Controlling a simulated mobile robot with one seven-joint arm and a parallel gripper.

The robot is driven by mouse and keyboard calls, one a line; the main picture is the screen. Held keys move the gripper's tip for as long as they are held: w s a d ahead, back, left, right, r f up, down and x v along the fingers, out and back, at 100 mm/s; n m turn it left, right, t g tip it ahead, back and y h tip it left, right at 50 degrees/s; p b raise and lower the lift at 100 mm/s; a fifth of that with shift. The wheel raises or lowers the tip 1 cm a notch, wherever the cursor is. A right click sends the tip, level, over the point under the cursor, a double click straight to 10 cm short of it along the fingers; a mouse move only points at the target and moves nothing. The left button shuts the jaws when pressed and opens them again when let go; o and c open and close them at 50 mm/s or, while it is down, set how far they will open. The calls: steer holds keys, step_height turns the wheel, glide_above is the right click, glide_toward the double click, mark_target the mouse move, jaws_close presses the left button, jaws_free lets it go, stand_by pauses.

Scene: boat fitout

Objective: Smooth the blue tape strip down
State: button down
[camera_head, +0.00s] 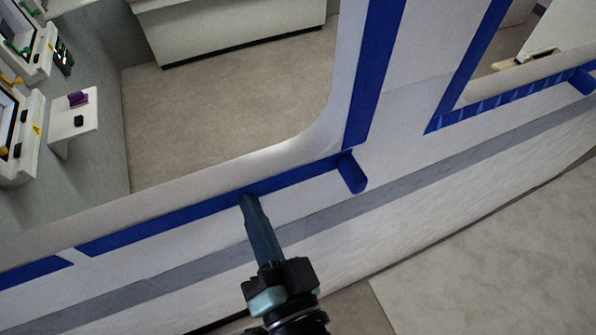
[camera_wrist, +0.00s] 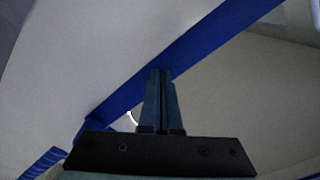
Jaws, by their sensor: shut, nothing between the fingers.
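The blue tape strip (camera_head: 170,222) runs along the white hull panel just below the lower edge of a window-like opening in the head view. Its right end (camera_head: 351,173) hangs down as a loose flap below the line. My gripper (camera_head: 247,198) is shut and empty, its fingertips at the strip's middle, left of the flap. They look to be on or very near the tape; exact contact cannot be told. In the wrist view the shut fingers (camera_wrist: 162,72) point at the blue strip (camera_wrist: 190,55), which crosses diagonally behind them.
Vertical blue tape (camera_head: 374,70) rises right of the opening. Another strip with a wrinkled surface (camera_head: 515,101) lies at the right, with its own loose end (camera_head: 582,81). A grey band (camera_head: 420,165) runs below. A white shelf with small items (camera_head: 75,128) stands at the left.

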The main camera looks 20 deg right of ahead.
mark_target(182, 220)
steer(key=shift+a+p, duration=0.35)
steer(key=shift+a, duration=1.55)
steer(key=shift+a, duration=0.1)
steer(key=shift+s, duration=0.15)
steer(key=shift+a, duration=1.85)
steer(key=shift+a, duration=0.55)
